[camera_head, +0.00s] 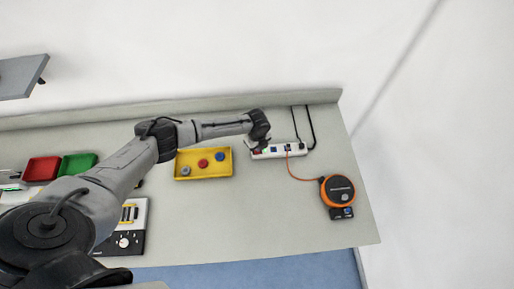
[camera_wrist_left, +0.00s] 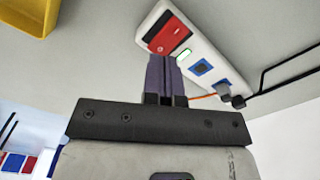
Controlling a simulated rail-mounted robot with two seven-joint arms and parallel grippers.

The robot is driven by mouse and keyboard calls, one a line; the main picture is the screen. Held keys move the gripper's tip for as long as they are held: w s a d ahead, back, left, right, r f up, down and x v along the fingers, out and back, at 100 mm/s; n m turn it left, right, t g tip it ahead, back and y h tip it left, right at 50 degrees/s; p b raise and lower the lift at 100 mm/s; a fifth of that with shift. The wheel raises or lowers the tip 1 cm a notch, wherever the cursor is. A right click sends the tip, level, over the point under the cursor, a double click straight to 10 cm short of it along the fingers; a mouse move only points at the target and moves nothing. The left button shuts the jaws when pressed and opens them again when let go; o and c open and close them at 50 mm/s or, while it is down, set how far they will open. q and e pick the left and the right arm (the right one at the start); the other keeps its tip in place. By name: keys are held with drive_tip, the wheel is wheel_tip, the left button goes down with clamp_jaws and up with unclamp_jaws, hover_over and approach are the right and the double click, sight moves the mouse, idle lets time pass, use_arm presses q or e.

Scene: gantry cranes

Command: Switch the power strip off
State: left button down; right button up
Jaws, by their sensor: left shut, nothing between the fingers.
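The white power strip (camera_head: 283,150) lies at the back of the bench, right of the yellow tray. In the left wrist view the strip (camera_wrist_left: 205,50) shows a red rocker switch (camera_wrist_left: 168,36), a lit green light (camera_wrist_left: 184,54), a blue socket (camera_wrist_left: 202,67) and a grey plug (camera_wrist_left: 222,87). My left gripper (camera_head: 256,144) is at the strip's left end. Its fingers (camera_wrist_left: 162,62) are shut with nothing between them, and their tips appear just below the red switch. I cannot tell whether they touch it. My right gripper is not in view.
A yellow tray (camera_head: 204,173) with several round pieces is left of the strip. Black cables (camera_head: 310,125) rise behind it. An orange cord runs to an orange-and-black reel (camera_head: 340,190) on the right. Red (camera_head: 41,169) and green (camera_head: 78,164) trays are at left.

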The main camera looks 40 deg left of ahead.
use_arm(q)
drive_tip(key=shift+f+b, duration=0.35)
drive_tip(key=shift+f, duration=0.1)
drive_tip(key=shift+f+b, duration=0.65)
drive_tip(key=shift+f, duration=0.2)
idle(0.5)
drive_tip(key=shift+r, duration=0.2)
drive_tip(key=shift+r+p, duration=0.75)
drive_tip(key=shift+p, duration=0.1)
drive_tip(key=shift+r+p, duration=2.4)
drive_tip(key=shift+r, duration=0.25)
